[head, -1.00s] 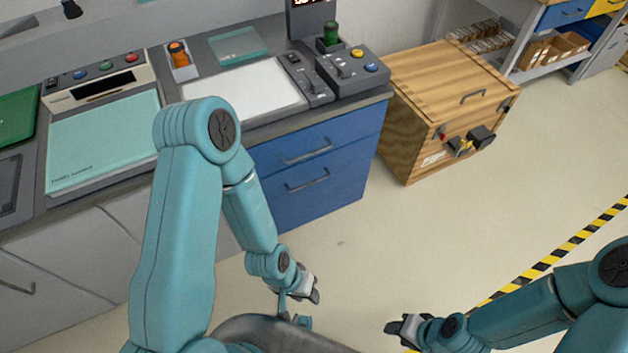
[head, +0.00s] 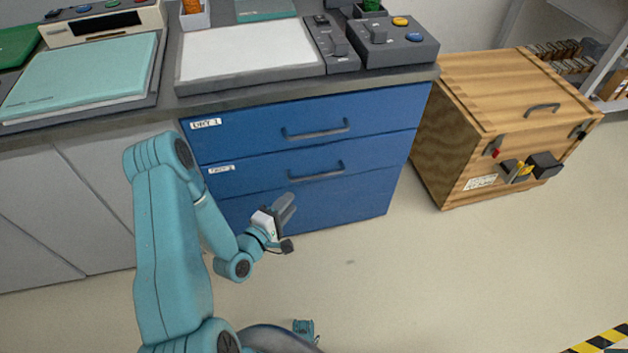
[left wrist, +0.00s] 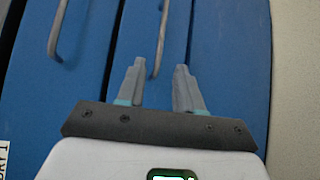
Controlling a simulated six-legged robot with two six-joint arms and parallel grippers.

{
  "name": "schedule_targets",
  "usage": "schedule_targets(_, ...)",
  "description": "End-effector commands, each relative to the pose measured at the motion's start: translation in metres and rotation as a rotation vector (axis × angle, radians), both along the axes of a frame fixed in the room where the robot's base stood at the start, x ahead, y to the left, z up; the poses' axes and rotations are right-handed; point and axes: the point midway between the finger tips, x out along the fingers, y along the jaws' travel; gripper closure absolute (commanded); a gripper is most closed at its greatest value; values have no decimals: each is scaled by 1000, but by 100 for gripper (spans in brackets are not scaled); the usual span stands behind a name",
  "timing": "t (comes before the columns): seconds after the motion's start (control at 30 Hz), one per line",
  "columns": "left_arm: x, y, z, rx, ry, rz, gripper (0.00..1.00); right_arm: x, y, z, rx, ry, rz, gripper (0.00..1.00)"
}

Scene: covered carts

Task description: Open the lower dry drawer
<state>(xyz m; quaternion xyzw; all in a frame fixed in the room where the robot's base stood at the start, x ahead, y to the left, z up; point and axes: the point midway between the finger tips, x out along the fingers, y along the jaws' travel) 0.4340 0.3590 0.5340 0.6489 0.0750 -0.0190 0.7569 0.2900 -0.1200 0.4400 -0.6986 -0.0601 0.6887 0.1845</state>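The blue drawer unit stands under the counter. Its upper drawer (head: 250,136), labelled DRY 1, and lower drawer (head: 255,181), with a label reading like DRY 2, both look closed. The lower drawer has a grey bar handle (head: 315,172); in the left wrist view this handle (left wrist: 160,35) runs up from between the fingertips. The upper handle (head: 316,130) also shows in the left wrist view (left wrist: 57,28), left of the fingers. My left gripper (head: 289,224) is open and empty, in front of the unit just below the lower handle. My right gripper is out of view.
A plain blue panel (head: 350,205) lies below the lower drawer. The counter (head: 400,78) overhangs with control boxes on top. A wooden crate (head: 450,150) stands right of the unit. The floor (head: 430,270) in front is clear.

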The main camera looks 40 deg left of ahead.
Motion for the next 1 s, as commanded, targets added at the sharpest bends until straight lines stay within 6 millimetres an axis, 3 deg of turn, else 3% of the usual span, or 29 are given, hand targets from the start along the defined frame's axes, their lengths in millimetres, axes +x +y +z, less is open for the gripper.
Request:
schedule_targets(0.5,112,10,-17,4,-1,-2,64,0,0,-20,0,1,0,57)
schedule_targets(0.7,133,11,-20,3,2,-3,64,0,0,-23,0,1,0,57)
schedule_targets(1.0,138,10,-20,2,3,-1,64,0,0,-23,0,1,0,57)
